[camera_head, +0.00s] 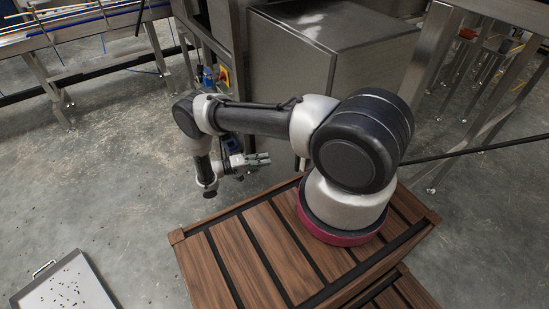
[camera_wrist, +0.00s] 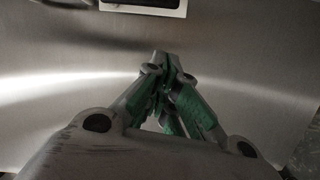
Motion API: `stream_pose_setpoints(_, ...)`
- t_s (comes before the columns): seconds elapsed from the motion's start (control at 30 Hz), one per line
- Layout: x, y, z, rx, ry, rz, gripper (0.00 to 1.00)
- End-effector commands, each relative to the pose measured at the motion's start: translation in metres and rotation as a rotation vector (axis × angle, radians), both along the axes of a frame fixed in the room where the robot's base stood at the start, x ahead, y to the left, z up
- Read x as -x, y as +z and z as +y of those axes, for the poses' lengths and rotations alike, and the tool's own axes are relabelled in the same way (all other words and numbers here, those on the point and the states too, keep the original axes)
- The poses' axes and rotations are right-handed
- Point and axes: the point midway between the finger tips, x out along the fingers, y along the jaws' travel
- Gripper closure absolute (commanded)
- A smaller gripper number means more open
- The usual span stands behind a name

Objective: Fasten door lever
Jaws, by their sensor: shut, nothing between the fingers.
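My gripper (camera_head: 266,159) is shut and empty, in front of the lower part of a steel cabinet (camera_head: 290,62) in the head view. In the wrist view my gripper (camera_wrist: 162,60) has its green-sided fingers together, pointing at a smooth brushed steel panel (camera_wrist: 60,75). A silver-framed fitting with a dark recess (camera_wrist: 146,6) sits on that panel at the top edge of the wrist view, beyond the fingertips and cut off by the frame. I cannot tell whether it belongs to the door lever. No lever shows clearly in either view.
A wooden slatted platform (camera_head: 225,250) carries my arm's base. A shallow metal tray (camera_head: 65,287) with small brown bits is at lower left. A conveyor (camera_head: 80,30) stands at the back left, and steel legs (camera_head: 430,70) at right. The concrete floor at left is mostly clear.

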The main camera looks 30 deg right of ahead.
Motion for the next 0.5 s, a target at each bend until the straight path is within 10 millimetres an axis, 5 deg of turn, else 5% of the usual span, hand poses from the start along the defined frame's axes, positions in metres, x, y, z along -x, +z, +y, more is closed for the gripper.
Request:
stream_pose_setpoints(0.2,-0.005,0.000,0.021,0.000,0.001,-0.001,1.00)
stream_pose_setpoints(0.5,-0.005,0.000,0.023,0.000,0.000,0.000,1.00)
